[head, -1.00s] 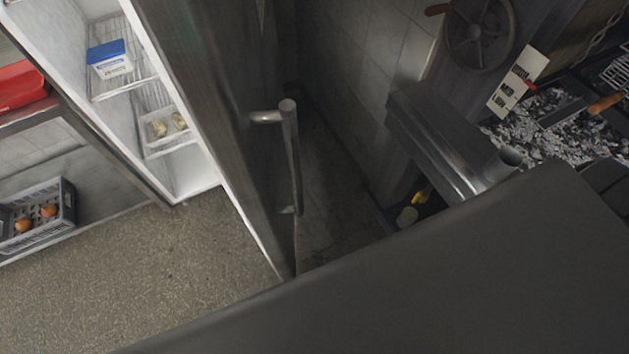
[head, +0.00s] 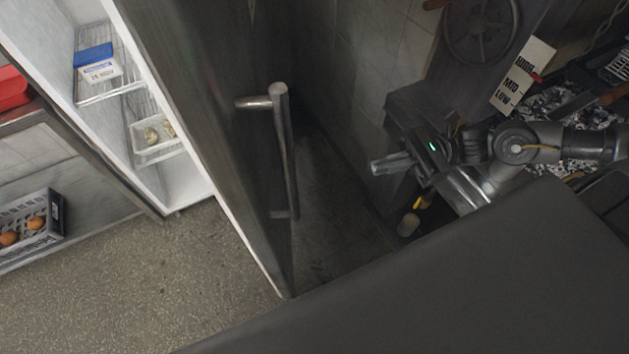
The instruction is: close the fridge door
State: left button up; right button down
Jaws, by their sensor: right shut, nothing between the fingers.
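The fridge door (head: 215,110) stands open, its dark outer face and long bar handle (head: 283,150) turned to the right. The lit white fridge interior (head: 185,186) shows to the left of the door. My right gripper (head: 376,167) is shut and empty, pointing left. It is to the right of the handle with a clear gap, not touching the door. My left gripper is not in view.
A dark flat surface (head: 480,290) fills the lower right. The charcoal grill (head: 545,103) and a hand wheel (head: 480,30) are at the upper right. A blue-lidded tub (head: 97,65) sits inside the fridge. A grey crate (head: 50,220) stands at left. The floor (head: 150,290) below the door is clear.

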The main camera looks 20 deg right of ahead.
jog(key=w+a+p, duration=0.2)
jog(key=a+p, duration=0.4)
jog(key=a, duration=0.7)
jog(key=shift+a, duration=0.4)
jog(key=shift+w+f, duration=0.1)
